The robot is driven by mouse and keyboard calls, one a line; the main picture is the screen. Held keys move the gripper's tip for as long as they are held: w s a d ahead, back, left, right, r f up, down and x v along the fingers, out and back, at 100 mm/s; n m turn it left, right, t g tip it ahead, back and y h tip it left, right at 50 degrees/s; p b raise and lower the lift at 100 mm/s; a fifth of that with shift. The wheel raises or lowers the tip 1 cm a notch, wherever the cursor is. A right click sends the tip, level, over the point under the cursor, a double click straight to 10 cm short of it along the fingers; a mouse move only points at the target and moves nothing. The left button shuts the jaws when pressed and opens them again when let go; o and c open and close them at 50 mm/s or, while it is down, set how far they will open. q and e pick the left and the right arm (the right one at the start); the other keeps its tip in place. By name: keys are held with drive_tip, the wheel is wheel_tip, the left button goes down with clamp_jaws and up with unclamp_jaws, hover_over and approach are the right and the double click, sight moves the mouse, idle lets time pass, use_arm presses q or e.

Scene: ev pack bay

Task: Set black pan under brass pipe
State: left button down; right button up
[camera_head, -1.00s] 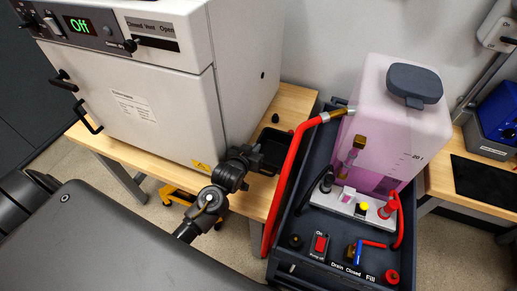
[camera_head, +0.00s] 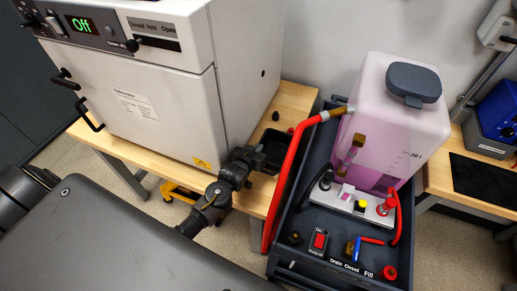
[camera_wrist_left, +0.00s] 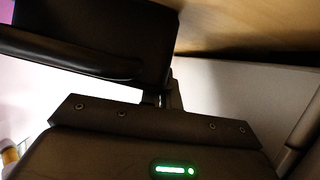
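The black pan (camera_head: 275,150) is at the wooden bench's edge, between the white oven and the dark cart. My left gripper (camera_head: 248,157) is at the pan's left side. In the left wrist view the pan (camera_wrist_left: 95,40) fills the upper left, close in front of the gripper (camera_wrist_left: 163,98). The narrow fingers reach the pan, but I cannot tell whether they are closed on it. A brass pipe piece (camera_head: 352,150) shows at the front of the pink tank, to the right of the pan and apart from it. My right gripper is out of view.
The white oven (camera_head: 165,110) stands left of the pan on the wooden bench (camera_head: 294,103). A red hose (camera_head: 285,185) runs between the pan and the cart (camera_head: 317,150). The translucent tank (camera_head: 400,120) and a valve panel stand on the cart.

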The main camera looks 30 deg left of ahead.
use_arm(q)
drive_tip(key=c, duration=1.6)
unclamp_jaws()
drive_tip(key=shift+c, duration=0.2)
